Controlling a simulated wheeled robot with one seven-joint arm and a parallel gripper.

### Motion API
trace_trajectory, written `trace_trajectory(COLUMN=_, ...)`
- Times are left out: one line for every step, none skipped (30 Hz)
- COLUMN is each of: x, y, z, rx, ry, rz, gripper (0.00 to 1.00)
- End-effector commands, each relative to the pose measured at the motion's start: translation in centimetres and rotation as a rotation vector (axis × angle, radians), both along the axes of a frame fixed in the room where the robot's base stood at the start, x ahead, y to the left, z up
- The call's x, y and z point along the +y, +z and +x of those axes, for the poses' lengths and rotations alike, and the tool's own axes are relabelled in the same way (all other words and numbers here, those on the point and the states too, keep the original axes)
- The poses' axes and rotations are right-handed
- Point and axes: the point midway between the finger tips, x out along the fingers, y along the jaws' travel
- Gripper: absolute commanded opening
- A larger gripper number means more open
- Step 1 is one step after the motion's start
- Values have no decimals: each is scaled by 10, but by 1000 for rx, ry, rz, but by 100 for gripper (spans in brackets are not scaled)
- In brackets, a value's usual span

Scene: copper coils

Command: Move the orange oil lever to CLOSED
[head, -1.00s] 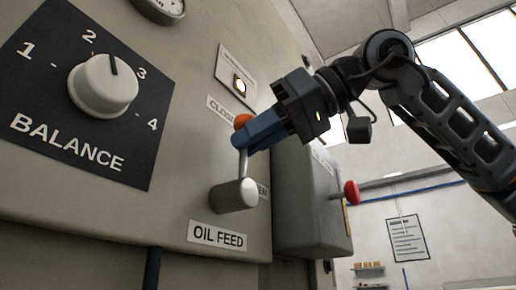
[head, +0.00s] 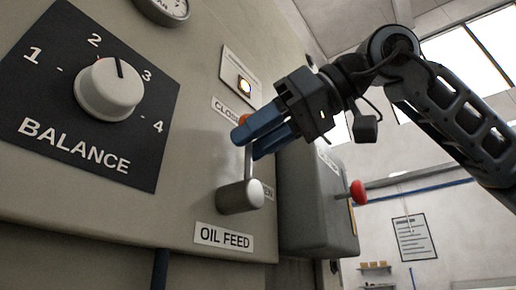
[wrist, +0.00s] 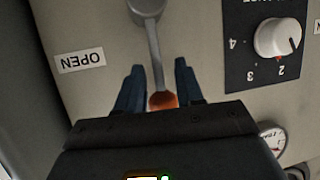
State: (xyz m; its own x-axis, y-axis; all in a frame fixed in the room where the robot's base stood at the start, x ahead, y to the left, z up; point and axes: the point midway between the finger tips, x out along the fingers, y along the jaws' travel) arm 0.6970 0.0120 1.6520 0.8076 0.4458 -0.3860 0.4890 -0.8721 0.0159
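The oil lever has a grey shaft (head: 248,162) on a round pivot (head: 240,196), above the OIL FEED label (head: 223,237). It stands about upright, its orange knob (head: 244,119) up beside the CLOSED label (head: 226,108). The OPEN label is partly hidden behind the pivot in the head view, and shows in the wrist view (wrist: 80,60). My gripper (head: 255,138) has its blue fingers apart. In the wrist view the orange knob (wrist: 163,101) lies between the two fingers (wrist: 157,88), with a gap on each side.
A small lit lamp (head: 243,86) sits above the CLOSED label. The BALANCE dial (head: 110,88) is on the panel to the left.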

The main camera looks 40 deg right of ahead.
Motion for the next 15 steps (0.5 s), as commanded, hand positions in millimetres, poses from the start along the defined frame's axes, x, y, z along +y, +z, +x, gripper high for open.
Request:
trace_trajectory(x=0, y=0, z=0, rx=0, ry=0, rz=1, gripper=37)
trace_trajectory(x=0, y=1, z=0, rx=0, ry=0, rz=1, gripper=37)
trace_trajectory(x=-1, y=2, z=-1, rx=0, ry=0, rz=1, gripper=37)
trace_trajectory(x=-2, y=3, z=-3, rx=-1, ry=-1, rz=1, gripper=37)
trace_trajectory(x=-3, y=4, z=-5, rx=-1, ry=-1, rz=1, gripper=37)
trace_trajectory(x=-6, y=6, z=-8, rx=0, ry=-3, rz=1, gripper=37)
trace_trajectory(x=-8, y=8, z=-11, rx=1, ry=-2, rz=1, gripper=37)
trace_trajectory(x=-9, y=10, z=-15, rx=0, ry=-2, rz=2, gripper=37)
trace_trajectory(x=-13, y=13, z=-20, rx=-1, ry=-3, rz=2, gripper=37)
trace_trajectory(x=-15, y=15, z=-24, rx=-1, ry=-3, rz=2, gripper=37)
trace_trajectory(x=-17, y=18, z=-29, rx=-1, ry=-2, rz=2, gripper=37)
trace_trajectory(x=-20, y=20, z=-34, rx=0, ry=-2, rz=2, gripper=37)
trace_trajectory(x=-22, y=22, z=-38, rx=0, ry=-3, rz=1, gripper=37)
trace_trajectory(x=-24, y=24, z=-42, rx=0, ry=-3, rz=1, gripper=37)
trace_trajectory(x=-27, y=25, z=-47, rx=0, ry=-2, rz=3, gripper=37)
